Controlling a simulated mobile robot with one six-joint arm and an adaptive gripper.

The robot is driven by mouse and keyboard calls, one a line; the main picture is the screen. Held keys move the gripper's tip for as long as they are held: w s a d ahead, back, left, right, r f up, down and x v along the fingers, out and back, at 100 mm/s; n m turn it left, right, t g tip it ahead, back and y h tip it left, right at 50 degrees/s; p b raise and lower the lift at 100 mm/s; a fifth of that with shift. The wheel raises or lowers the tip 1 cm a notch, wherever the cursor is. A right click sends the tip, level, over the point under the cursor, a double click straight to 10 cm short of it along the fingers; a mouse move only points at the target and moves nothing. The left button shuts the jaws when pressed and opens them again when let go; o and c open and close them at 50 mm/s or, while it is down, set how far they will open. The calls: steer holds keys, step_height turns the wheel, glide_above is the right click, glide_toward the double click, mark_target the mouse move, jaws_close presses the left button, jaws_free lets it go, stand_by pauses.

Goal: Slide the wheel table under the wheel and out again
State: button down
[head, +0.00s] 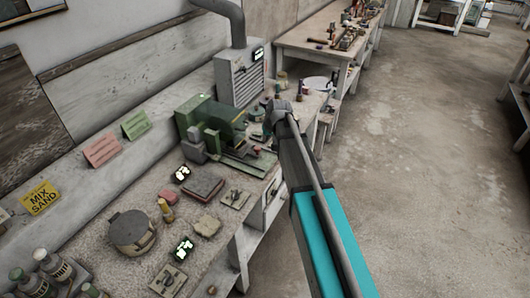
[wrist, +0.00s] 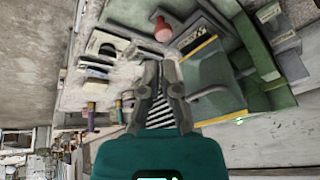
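A green grinding machine (head: 212,122) stands on the workbench in the head view. A low flat table part (head: 244,163) lies at its front right, with a small red knob (head: 256,150) near it. In the wrist view the machine's green housing (wrist: 262,55) is at right, beside a flat grey-green plate (wrist: 208,72) with a yellow edge. A red knob (wrist: 163,30) shows above my fingers. My gripper (wrist: 161,68) points toward it, its fingertips close together and apart from the knob. Whether they are fully shut is unclear. The wheel is not clearly visible.
A grey louvred cabinet (head: 240,78) with a duct stands behind the machine. A lidded pot (head: 131,232), a dark book-like block (head: 203,186) and several small items lie on the near bench. The concrete floor (head: 420,190) at right is clear.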

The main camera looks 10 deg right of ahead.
steer(key=d+f+m+y+b, duration=0.1)
steer(key=f+y+b, duration=0.1)
steer(key=b, duration=0.2)
steer(key=d+f+m+y+b, duration=0.1)
steer(key=f+y+b, duration=0.1)
steer(key=f+b, duration=0.1)
steer(key=d+f+m+y+b, duration=0.1)
steer(key=d+f+y+b, duration=0.1)
steer(key=f+b, duration=0.1)
steer(key=shift+s+d+f+t+b, duration=0.15)
steer(key=shift+t+b, duration=0.15)
steer(key=shift+b, duration=0.5)
steer(key=d+f+m+t+y+b, duration=0.1)
steer(key=d+m+t+y+b, duration=0.2)
steer(key=d+y+b, duration=0.3)
steer(key=s+d+b, duration=0.1)
steer(key=d+b, duration=0.1)
steer(key=b, duration=0.3)
steer(key=shift+d+y, duration=0.25)
steer(key=shift+y, duration=0.15)
steer(key=b+x, duration=0.2)
steer(key=x, duration=1.2)
